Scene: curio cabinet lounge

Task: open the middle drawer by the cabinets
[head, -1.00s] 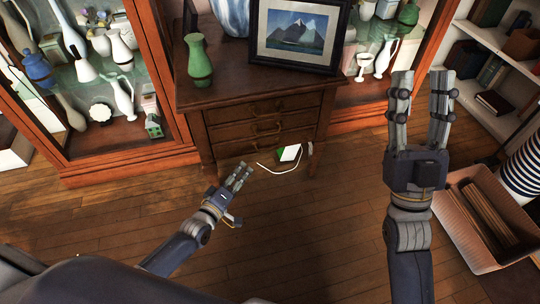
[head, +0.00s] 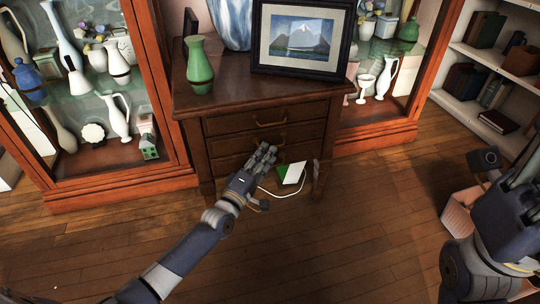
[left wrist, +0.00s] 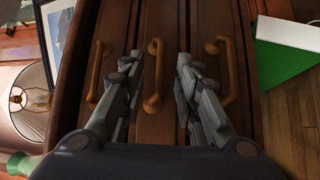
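The dark wooden chest (head: 262,94) stands between the glass cabinets with its drawers stacked and seemingly shut. The top drawer's handle (head: 270,122) shows above my left gripper (head: 265,150), which is close to the drawer fronts and covers part of them in the head view. In the left wrist view, the middle drawer's handle (left wrist: 154,75) lies between the open, empty fingers of my left gripper (left wrist: 159,64). The top handle (left wrist: 98,72) is on the left and the bottom handle (left wrist: 225,72) is on the right, beyond the right finger. My right gripper (head: 515,170) is at the right edge, partly cut off.
A green vase (head: 199,66) and a framed mountain picture (head: 303,38) stand on the chest. A white and green object (head: 293,173) with a pale cord is on the floor by the chest. A box (head: 456,216) is partly hidden at the right. Front floor is clear.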

